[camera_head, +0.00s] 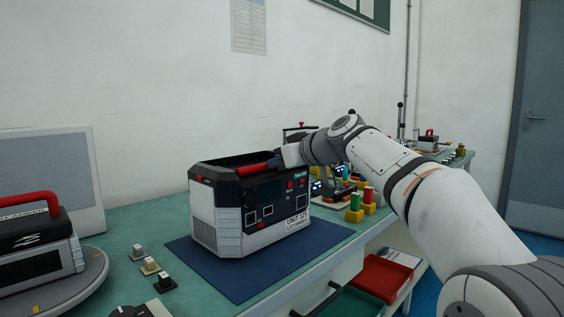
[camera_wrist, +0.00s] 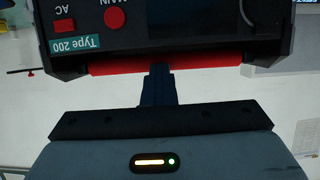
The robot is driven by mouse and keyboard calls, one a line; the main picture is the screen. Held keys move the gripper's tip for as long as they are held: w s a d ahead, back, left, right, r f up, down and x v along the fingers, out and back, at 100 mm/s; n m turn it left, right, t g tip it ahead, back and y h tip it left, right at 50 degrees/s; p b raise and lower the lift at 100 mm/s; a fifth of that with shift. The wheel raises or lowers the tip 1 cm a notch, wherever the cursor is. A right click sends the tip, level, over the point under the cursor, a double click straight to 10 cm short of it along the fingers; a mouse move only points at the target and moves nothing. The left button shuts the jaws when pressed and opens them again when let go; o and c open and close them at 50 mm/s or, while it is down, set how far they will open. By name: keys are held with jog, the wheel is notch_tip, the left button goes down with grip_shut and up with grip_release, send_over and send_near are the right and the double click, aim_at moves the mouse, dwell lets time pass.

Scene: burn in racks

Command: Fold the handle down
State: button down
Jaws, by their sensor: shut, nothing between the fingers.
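The unit (camera_head: 228,227), a white and black box labelled Type 200, stands on a dark blue mat (camera_head: 235,284). Its red handle (camera_head: 250,170) lies low along the top front edge. The handle also shows in the wrist view as a red bar (camera_wrist: 215,63) along the panel edge. My gripper (camera_head: 273,163) is at the handle's right part in the head view, with its fingers together and nothing held. In the wrist view the dark fingertips (camera_wrist: 159,72) overlap the bar; I cannot tell if they touch it. My wrist hides the handle's right end.
Another device with a raised red handle (camera_head: 28,198) sits on a round plate at left. Small switches (camera_head: 150,265) stand on the green bench between them. Yellow, green and red parts (camera_head: 360,205) are right of the unit. A red bin (camera_head: 380,277) is below the bench edge.

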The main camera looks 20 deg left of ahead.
jog(key=shift+s+a+f+g, duration=0.3)
jog(key=shift+a+f, duration=0.15)
jog(key=shift+f, duration=0.2)
jog(key=shift+d+r+p, duration=0.1)
jog(key=shift+r+p, duration=0.25)
jog(key=shift+r, duration=0.15)
jog(key=s+d+f, duration=0.1)
jog(key=s+d, duration=0.1)
jog(key=d, duration=0.7)
jog(key=shift+s+d, duration=0.25)
jog(key=shift+s, duration=0.1)
